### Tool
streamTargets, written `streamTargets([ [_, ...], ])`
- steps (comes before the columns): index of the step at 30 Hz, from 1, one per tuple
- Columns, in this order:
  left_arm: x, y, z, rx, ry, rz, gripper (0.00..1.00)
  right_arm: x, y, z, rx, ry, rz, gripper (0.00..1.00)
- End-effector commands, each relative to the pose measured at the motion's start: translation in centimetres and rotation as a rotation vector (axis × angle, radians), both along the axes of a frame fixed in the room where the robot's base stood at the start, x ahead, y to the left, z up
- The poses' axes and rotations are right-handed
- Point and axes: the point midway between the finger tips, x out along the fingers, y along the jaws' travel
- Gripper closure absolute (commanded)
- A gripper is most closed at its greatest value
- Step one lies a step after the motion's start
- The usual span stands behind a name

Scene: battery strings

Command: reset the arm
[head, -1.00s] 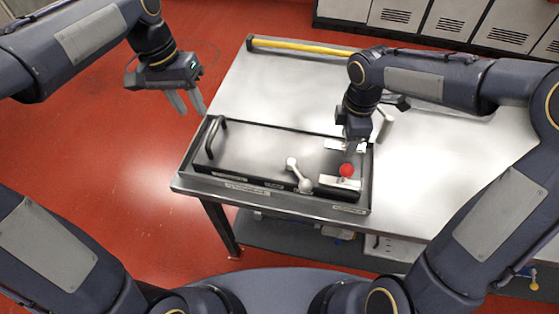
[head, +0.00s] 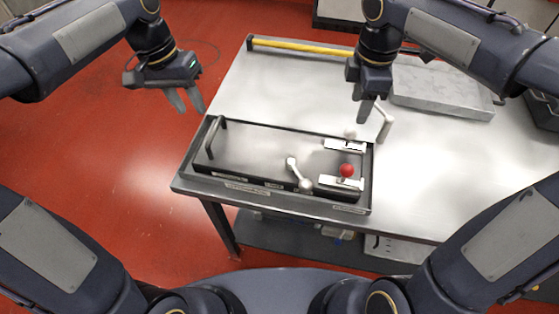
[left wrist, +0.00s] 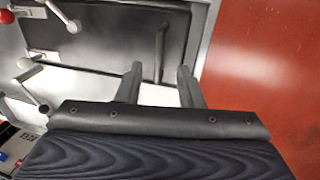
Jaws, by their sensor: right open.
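My left gripper (head: 186,103) hangs open and empty in the air past the table's left edge. In the left wrist view its two fingers (left wrist: 160,82) stand apart with nothing between them. My right gripper (head: 362,108) points down above the right back part of the table, open and holding nothing that I can see.
The panel sits on a metal table (head: 440,170); its black handle (head: 212,138) is at the left end. A yellow bar (head: 300,47) runs along the back edge. A grey box (head: 443,92) lies at the back right. The table's right front part is clear.

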Motion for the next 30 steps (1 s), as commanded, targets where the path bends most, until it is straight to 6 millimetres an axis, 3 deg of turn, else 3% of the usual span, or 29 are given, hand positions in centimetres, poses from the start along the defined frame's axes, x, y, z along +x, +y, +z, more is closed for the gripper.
streamTargets([
  [11, -0.1, 0.0, 0.0, -0.001, -0.001, 0.001, 0.66, -0.1, 0.0, 0.0, 0.0, -0.001, -0.003, 0.5],
  [14, -0.9, 0.7, 0.6, -0.014, -0.017, 0.018, 0.66, -1.0, -0.5, 0.5, 0.008, -0.015, -0.056, 0.5],
  [17, -3.3, 2.0, 1.5, -0.048, -0.058, 0.063, 0.66, -3.4, -1.5, 1.4, 0.037, -0.05, -0.205, 0.5],
  [22, -9.9, 4.2, 2.5, -0.13, -0.178, 0.184, 0.66, -10.1, -3.4, 2.2, 0.172, -0.122, -0.651, 0.5],
  [27, -16.3, 4.7, 1.4, -0.192, -0.304, 0.312, 0.66, -16.1, -3.7, 1.1, 0.381, -0.15, -1.125, 0.5],
  [30, -18.8, 4.4, 0.2, -0.214, -0.363, 0.372, 0.66, -18.5, -3.3, 0.2, 0.502, -0.142, -1.344, 0.5],
])
